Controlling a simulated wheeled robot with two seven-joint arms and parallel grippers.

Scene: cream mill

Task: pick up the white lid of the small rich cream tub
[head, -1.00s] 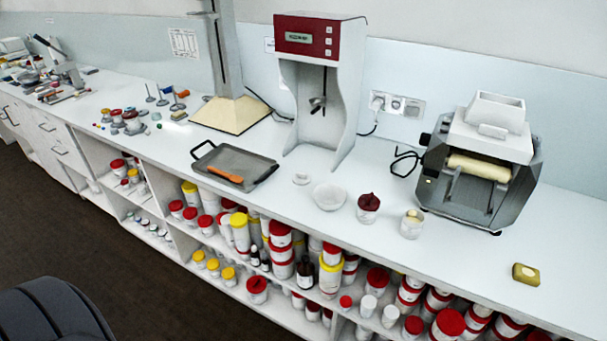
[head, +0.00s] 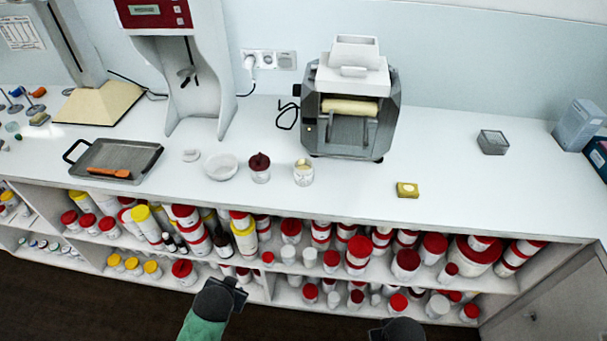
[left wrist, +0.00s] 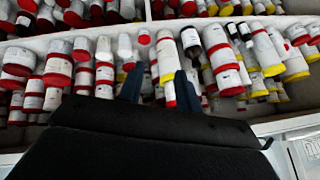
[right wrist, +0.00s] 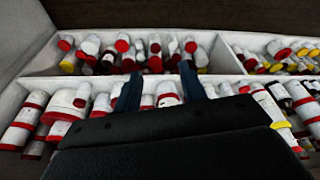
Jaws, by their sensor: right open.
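A small flat white piece (head: 190,155), which looks like a lid, lies on the counter left of a white bowl (head: 221,167). A small tub with dark red on top (head: 259,168) stands right of the bowl. An open pale jar with cream-coloured contents (head: 303,173) is right of that. I cannot tell which is the rich cream tub. My left gripper (head: 236,287) is low in front of the shelves; its fingers are apart and empty in the left wrist view (left wrist: 160,88). My right gripper is open and empty in the right wrist view (right wrist: 160,88); its arm shows at the head view's bottom edge.
The counter (head: 450,180) runs across, with shelves of red- and yellow-lidded tubs (head: 357,255) below its front edge. A grey tray (head: 115,160) with an orange spatula, a red-and-white stand mixer (head: 205,95), a roller mill (head: 350,110) and a yellow block (head: 407,189) stand on it.

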